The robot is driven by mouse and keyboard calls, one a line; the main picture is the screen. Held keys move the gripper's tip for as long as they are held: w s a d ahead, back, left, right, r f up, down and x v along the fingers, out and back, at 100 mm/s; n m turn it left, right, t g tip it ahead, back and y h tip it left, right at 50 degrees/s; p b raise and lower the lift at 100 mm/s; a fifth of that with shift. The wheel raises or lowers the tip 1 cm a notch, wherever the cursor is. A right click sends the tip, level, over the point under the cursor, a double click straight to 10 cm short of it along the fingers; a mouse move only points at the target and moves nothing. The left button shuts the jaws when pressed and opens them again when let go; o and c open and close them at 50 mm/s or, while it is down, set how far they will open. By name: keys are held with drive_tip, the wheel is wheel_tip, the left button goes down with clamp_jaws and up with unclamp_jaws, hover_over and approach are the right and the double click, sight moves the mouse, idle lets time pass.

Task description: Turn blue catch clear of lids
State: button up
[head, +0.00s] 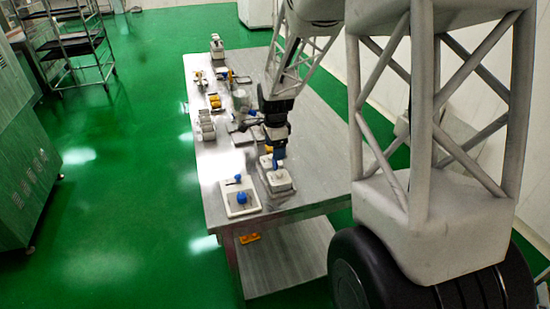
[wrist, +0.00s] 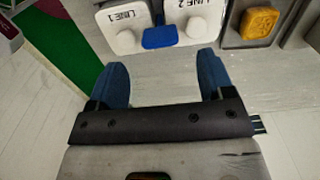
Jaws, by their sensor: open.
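The blue catch (wrist: 160,38) is a short flat bar in the wrist view. It lies crosswise between two white lids and reaches to the inner side of each. The left lid (wrist: 118,16) is marked LINE 1 and the right lid (wrist: 207,14) LINE 2; each has a round white knob. My gripper (wrist: 164,64) has blue fingertips spread wide, with nothing between them. In the wrist view the fingertips are just below the catch and lids, apart from the catch. In the head view my gripper (head: 278,158) is over the white lidded box (head: 280,186), hiding the catch.
An orange moulded piece (wrist: 260,22) sits in a grey holder right of the lids. Several small items line the table's left edge. The table's right side (head: 325,150) is clear.

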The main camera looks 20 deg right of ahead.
sight(275, 167)
drive_tip(key=shift+f, duration=2.25)
drive_tip(key=shift+c, duration=0.4)
drive_tip(key=c, duration=0.8)
drive_tip(key=shift+c, duration=0.2)
